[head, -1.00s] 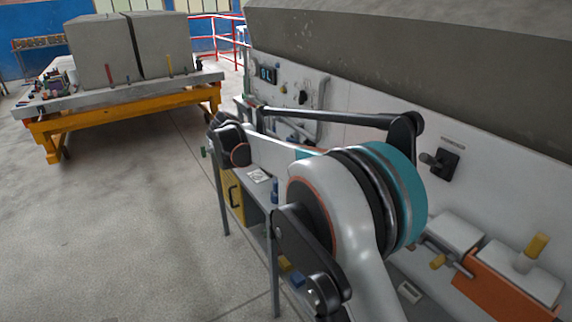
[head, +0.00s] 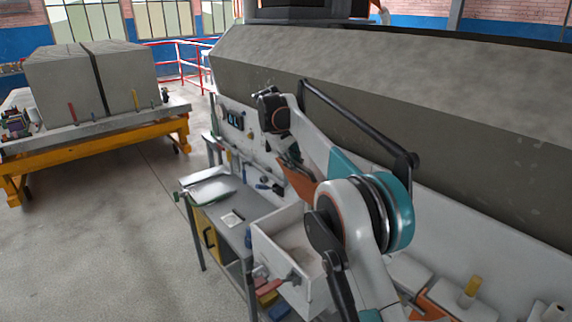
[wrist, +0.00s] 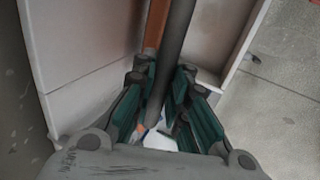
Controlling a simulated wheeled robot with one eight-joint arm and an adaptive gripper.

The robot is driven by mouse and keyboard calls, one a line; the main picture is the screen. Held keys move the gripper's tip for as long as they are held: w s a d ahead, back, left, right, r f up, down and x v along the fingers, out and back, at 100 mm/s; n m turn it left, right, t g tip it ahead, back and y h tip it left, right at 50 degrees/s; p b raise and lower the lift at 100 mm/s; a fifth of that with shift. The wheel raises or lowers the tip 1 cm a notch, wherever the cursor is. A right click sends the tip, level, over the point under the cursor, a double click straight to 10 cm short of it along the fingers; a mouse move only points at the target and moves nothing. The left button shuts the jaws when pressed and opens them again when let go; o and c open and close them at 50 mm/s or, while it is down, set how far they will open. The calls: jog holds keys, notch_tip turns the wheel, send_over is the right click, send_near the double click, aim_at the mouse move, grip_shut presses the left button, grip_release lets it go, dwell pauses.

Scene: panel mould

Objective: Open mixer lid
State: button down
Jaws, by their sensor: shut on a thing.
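My gripper (head: 291,158) is at the end of my arm, above a white open-topped box on the bench side; in the wrist view its teal-padded fingers (wrist: 163,98) are shut on a dark rod (wrist: 176,38). An orange-brown panel (head: 299,180) stands tilted just below my gripper in the head view, and a strip of it shows behind the rod in the wrist view (wrist: 156,22). It looks like the mixer lid; how the rod joins it is hidden. The white box (head: 268,247), likely the mixer body, is open at the top, and its pale walls show in the wrist view (wrist: 75,40).
A grey bench (head: 236,237) with a silver tray (head: 208,188) lies left of the box. A large concrete-grey slab (head: 400,120) rises behind the white wall. An orange cart (head: 95,145) carries grey blocks at far left. Open floor (head: 110,240) lies between.

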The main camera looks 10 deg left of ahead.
jog(key=shift+w+d+r, duration=0.25)
jog(key=shift+w+r, duration=0.05)
jog(key=shift+w, duration=0.05)
jog(key=c, duration=1.6)
grip_release()
jog(key=v, duration=0.7)
jog(key=shift+s+a+r, duration=0.1)
jog(key=shift+r, duration=0.05)
